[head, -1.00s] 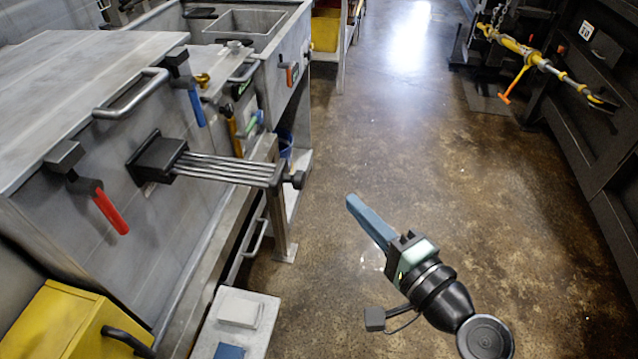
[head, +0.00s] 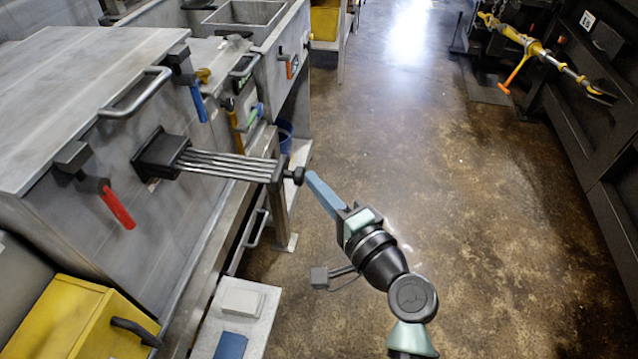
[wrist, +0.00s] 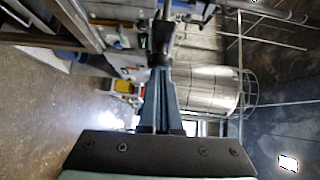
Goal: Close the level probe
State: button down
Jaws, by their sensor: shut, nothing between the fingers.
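The level probe (head: 232,166) is a set of parallel metal rods standing out from a black housing (head: 160,155) on the grey steel cabinet front. The rods end in a dark crosspiece with a black knob (head: 297,176). My gripper (head: 310,174) has its long blue fingers shut and empty, pointing at the knob from the right. The tips are at or very near the knob; whether they touch cannot be told. In the wrist view the shut fingers (wrist: 161,72) point at a dark knob (wrist: 159,56) straight ahead, whose lower part the tips overlap.
A red-handled latch (head: 116,206) and a blue-handled latch (head: 198,100) hang beside the probe. A yellow box (head: 70,315) and a pale bench (head: 250,322) stand in front. A sink (head: 245,15) is at the back.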

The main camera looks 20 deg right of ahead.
aim_at(213, 171)
jog(key=w+a+p, duration=0.1)
jog(key=w+a, duration=0.2)
jog(key=a, duration=0.2)
jog(key=w+a+p, duration=0.1)
jog(key=w+a, duration=0.2)
jog(key=a, duration=0.2)
jog(key=w+a+p, duration=0.1)
jog(key=w+a, duration=0.2)
jog(key=a, duration=0.2)
jog(key=shift+w, duration=0.4)
jog(key=shift+a, duration=0.1)
jog(key=shift+a+r, duration=0.1)
